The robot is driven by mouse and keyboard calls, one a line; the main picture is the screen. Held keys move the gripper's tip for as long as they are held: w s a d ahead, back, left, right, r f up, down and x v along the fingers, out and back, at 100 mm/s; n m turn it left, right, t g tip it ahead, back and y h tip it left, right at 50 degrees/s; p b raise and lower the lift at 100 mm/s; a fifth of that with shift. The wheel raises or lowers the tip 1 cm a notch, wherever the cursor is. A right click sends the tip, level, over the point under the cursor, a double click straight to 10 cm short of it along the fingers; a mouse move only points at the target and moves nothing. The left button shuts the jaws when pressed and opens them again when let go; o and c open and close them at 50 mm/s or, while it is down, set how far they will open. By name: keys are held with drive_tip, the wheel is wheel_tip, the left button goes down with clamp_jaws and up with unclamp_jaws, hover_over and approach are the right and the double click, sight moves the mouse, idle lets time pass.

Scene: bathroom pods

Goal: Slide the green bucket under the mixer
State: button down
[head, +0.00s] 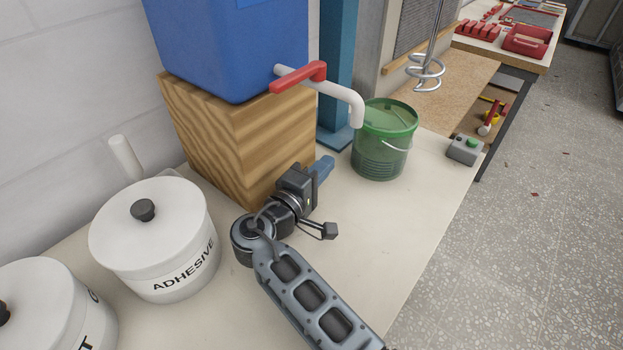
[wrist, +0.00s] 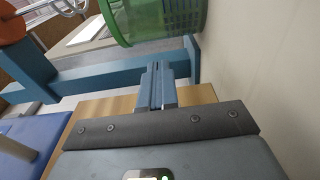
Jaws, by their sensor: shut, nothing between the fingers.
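The green bucket (head: 378,160) stands upright on the pale bench, with its rim near the outlet of a white spout. A metal handle hangs on its side. The mixer's spiral whisk (head: 427,74) hangs on a shaft beyond the bucket, up and to the right, not over it. My gripper (head: 325,164) is shut and empty, left of the bucket and a little apart from it, beside the wooden block. In the wrist view my shut blue fingers (wrist: 155,72) point toward the bucket (wrist: 158,18), which is cut off by the top edge.
A blue tank (head: 235,50) with a red-handled tap (head: 300,78) sits on the wooden block (head: 225,135). A blue column (head: 337,60) stands behind the bucket. A grey control box (head: 464,149) is at the right bench edge. A white adhesive pot (head: 155,245) stands at left.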

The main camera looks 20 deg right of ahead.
sight(378, 157)
drive_tip(key=x, duration=0.3)
drive_tip(key=shift+w+d, duration=0.1)
drive_tip(key=shift+d, duration=0.15)
drive_tip(key=d+p, duration=0.1)
drive_tip(key=d, duration=0.1)
drive_tip(key=shift+d+r, duration=0.1)
drive_tip(key=shift+d, duration=0.15)
drive_tip(key=shift+d+p, duration=0.35)
drive_tip(key=shift+d, duration=0.4)
drive_tip(key=d, duration=0.4)
drive_tip(key=d+b, duration=0.1)
drive_tip(key=d, duration=0.1)
drive_tip(key=shift+s+d, duration=0.3)
drive_tip(key=shift+s, duration=0.05)
